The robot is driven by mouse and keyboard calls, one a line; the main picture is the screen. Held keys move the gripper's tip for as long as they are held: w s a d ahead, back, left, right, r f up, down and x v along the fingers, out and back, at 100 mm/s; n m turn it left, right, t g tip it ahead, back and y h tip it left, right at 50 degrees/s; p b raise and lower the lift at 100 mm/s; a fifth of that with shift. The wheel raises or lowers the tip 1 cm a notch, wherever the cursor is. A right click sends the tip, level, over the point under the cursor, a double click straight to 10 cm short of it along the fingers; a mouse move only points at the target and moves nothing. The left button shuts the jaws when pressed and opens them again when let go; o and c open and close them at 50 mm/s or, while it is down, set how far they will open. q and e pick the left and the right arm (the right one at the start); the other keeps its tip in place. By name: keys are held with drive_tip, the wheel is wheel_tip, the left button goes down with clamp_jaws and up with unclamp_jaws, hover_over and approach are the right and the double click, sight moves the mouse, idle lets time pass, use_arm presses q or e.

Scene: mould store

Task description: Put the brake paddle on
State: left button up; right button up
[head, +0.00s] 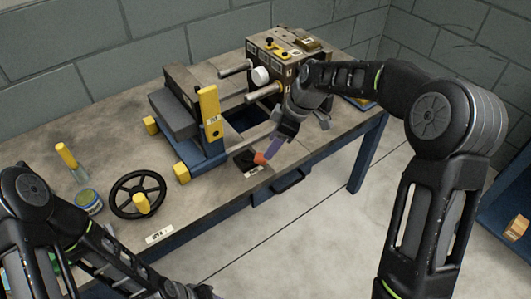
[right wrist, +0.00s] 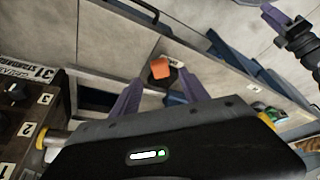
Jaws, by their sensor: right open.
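The brake paddle (head: 260,158) is a small orange piece on a dark base (head: 243,160) near the bench's front edge. A white label lies in front of the base. In the right wrist view the orange paddle (right wrist: 160,68) shows beyond and between my purple fingers. My right gripper (head: 270,150) is open, its fingertips close by the paddle; I cannot tell if they touch it. The fingers also show in the right wrist view (right wrist: 145,92). My left gripper (head: 204,292) is barely in view at the bottom edge, and its jaws cannot be made out.
A machine with a grey block, yellow lever (head: 209,112) and blue base stands behind the paddle. A box with knobs (head: 280,50) is at the back right. A black handwheel (head: 138,195), a jar and a yellow-handled tool are at left. A drawer handle (head: 291,181) juts below the front edge.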

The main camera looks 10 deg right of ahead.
sight(255, 157)
drive_tip(key=x, duration=0.5)
drive_tip(key=shift+w+a+f, duration=0.1)
drive_tip(key=shift+f, duration=0.25)
drive_tip(key=shift+c, duration=0.4)
clamp_jaws()
